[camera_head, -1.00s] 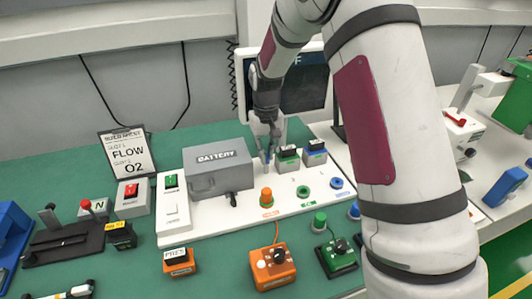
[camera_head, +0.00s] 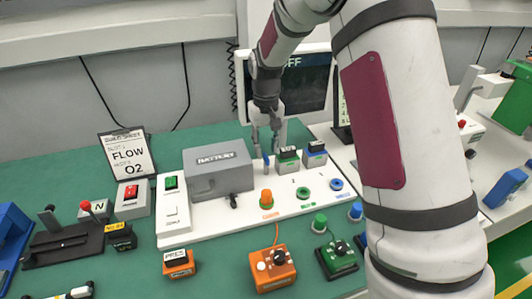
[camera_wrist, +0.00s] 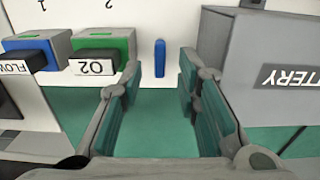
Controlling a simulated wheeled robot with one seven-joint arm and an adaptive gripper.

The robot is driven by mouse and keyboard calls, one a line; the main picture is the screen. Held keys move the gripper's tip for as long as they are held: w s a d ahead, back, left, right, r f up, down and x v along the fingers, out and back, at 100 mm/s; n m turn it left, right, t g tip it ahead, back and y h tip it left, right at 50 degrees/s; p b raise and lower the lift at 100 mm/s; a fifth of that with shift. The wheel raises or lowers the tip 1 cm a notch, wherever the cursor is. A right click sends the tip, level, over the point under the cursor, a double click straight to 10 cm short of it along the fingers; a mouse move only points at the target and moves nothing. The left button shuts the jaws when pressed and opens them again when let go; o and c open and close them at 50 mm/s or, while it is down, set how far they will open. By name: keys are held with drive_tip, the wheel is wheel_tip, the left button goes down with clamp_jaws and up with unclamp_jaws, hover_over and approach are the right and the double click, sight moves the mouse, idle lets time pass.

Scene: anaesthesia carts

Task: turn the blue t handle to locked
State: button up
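The blue T handle (camera_wrist: 160,58) shows in the wrist view as a narrow upright blue bar on the white panel, between the green O2 block and the grey battery box. In the head view the handle (camera_head: 266,162) is a small blue piece just below my gripper. My gripper (camera_wrist: 158,75) is open, with its two fingers apart on either side of the handle in the wrist view. I cannot tell how far the fingertips are from the panel. No lock marking is readable beside the handle.
The grey battery box (camera_head: 218,172) stands close to the left of my gripper. The green O2 block (camera_wrist: 100,48) and the blue flow block (camera_wrist: 38,50) are on the other side. An orange knob (camera_head: 266,197) and green ring (camera_head: 303,192) sit in front on the white panel.

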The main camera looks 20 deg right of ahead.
sight(266, 156)
wheel_tip(266, 156, up, 9)
idle(0.3)
drive_tip(key=shift+f, duration=0.1)
drive_tip(key=s+r+t, duration=0.2)
drive_tip(key=s+r, duration=0.9)
drive_tip(key=s, duration=0.5)
drive_tip(key=s+f+t, duration=0.1)
drive_tip(key=s+t, duration=0.1)
drive_tip(key=s, duration=1.5)
drive_tip(key=shift+d+t, duration=0.2)
drive_tip(key=shift+t, duration=0.1)
